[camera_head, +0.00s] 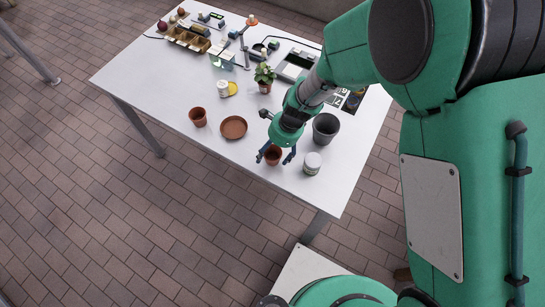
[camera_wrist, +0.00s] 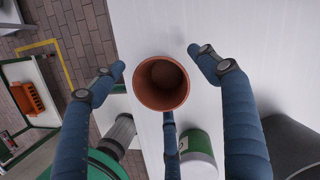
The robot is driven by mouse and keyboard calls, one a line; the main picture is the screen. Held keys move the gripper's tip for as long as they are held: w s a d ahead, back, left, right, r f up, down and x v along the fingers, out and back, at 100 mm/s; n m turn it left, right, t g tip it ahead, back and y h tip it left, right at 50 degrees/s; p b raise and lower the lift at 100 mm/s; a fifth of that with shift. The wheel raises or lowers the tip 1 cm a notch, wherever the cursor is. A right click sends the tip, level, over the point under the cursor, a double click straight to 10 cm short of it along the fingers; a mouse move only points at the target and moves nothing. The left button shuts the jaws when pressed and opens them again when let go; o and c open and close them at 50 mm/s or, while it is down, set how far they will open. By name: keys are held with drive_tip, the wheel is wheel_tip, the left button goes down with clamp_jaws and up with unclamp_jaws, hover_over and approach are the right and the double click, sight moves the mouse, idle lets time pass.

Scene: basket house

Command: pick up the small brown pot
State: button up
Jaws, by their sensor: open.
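A small brown pot (camera_head: 273,157) stands near the front edge of the white table. It also shows in the wrist view (camera_wrist: 162,84), where I look down into its open, empty mouth. My gripper (camera_head: 276,153) is above the table with blue fingers spread on either side of this pot. In the wrist view the fingers (camera_wrist: 157,60) are apart, with gaps between them and the rim; a third finger shows below the pot. Another small brown pot (camera_head: 198,117) stands farther left, well away from my gripper.
A white jar with a green label (camera_head: 312,164) stands close right of the gripper, with a grey pot (camera_head: 325,129) behind it. A brown saucer (camera_head: 233,127) lies to the left. A potted plant (camera_head: 264,79) stands farther back. The table's (camera_head: 165,95) left front is clear.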

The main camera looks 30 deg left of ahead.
sight(272, 159)
idle(0.4)
drive_tip(key=c, duration=1)
drive_tip(key=shift+r, duration=0.1)
drive_tip(key=shift+r+p, duration=0.35)
drive_tip(key=shift+r, duration=0.4)
wheel_tip(272, 159, up, 2)
drive_tip(key=shift+r+p, duration=0.2)
drive_tip(key=shift+p, duration=0.25)
drive_tip(key=s+d+r+p, duration=0.1)
drive_tip(key=s+d, duration=0.9)
drive_tip(key=d, duration=0.2)
drive_tip(key=shift+s, duration=0.3)
